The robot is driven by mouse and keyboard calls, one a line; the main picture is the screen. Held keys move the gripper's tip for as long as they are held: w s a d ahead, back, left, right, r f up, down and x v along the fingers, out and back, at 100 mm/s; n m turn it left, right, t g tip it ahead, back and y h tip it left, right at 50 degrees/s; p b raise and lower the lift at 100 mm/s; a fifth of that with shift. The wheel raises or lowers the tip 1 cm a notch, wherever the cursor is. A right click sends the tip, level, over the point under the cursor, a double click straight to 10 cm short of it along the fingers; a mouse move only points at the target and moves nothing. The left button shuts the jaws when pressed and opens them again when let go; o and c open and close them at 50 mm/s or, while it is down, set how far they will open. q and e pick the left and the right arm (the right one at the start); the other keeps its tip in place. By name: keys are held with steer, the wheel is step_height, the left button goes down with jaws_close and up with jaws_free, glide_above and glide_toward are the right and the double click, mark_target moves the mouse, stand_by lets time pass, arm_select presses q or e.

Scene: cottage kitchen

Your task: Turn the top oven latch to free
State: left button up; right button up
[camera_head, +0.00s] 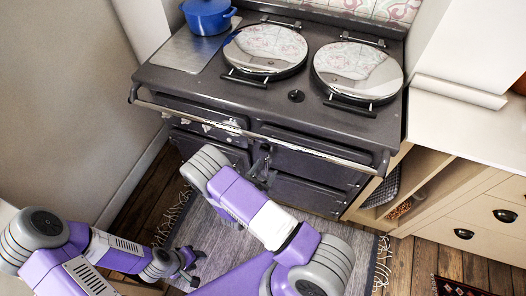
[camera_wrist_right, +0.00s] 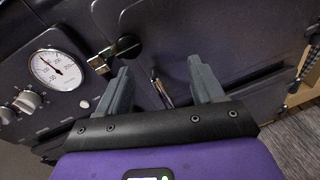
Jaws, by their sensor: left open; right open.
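The dark range oven (camera_head: 330,160) stands ahead with several doors on its front. In the right wrist view, my right gripper (camera_wrist_right: 158,66) is open, its two grey fingers spread in front of the oven doors. A slim silver latch handle (camera_wrist_right: 162,92) shows between the fingers; I see no grip on it. Another metal latch (camera_wrist_right: 115,50) beside a dark round disc lies just beyond the left finger. I cannot tell for sure which is the top oven latch. My left gripper (camera_head: 190,267) is open and empty, low above the rug, apart from the oven.
A temperature gauge (camera_wrist_right: 56,69) and knobs (camera_wrist_right: 28,101) are left of my right gripper. A rail (camera_head: 250,133) crosses the oven front. A blue pot (camera_head: 208,15) and two round lids are on top. A cabinet (camera_head: 440,200) stands right; a rug (camera_head: 345,237) covers the floor.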

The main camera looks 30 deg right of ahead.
mark_target(264, 150)
steer(key=w+d+t, duration=0.1)
steer(key=w, duration=0.1)
steer(key=w+d+r+n+b, duration=0.1)
steer(key=w, duration=0.2)
steer(key=w+d+t, duration=0.1)
steer(key=w+d, duration=0.1)
steer(key=shift+w+r+t+y, duration=0.15)
steer(key=shift+r+t+y, duration=0.05)
steer(key=shift+t+y, duration=0.1)
jaws_close()
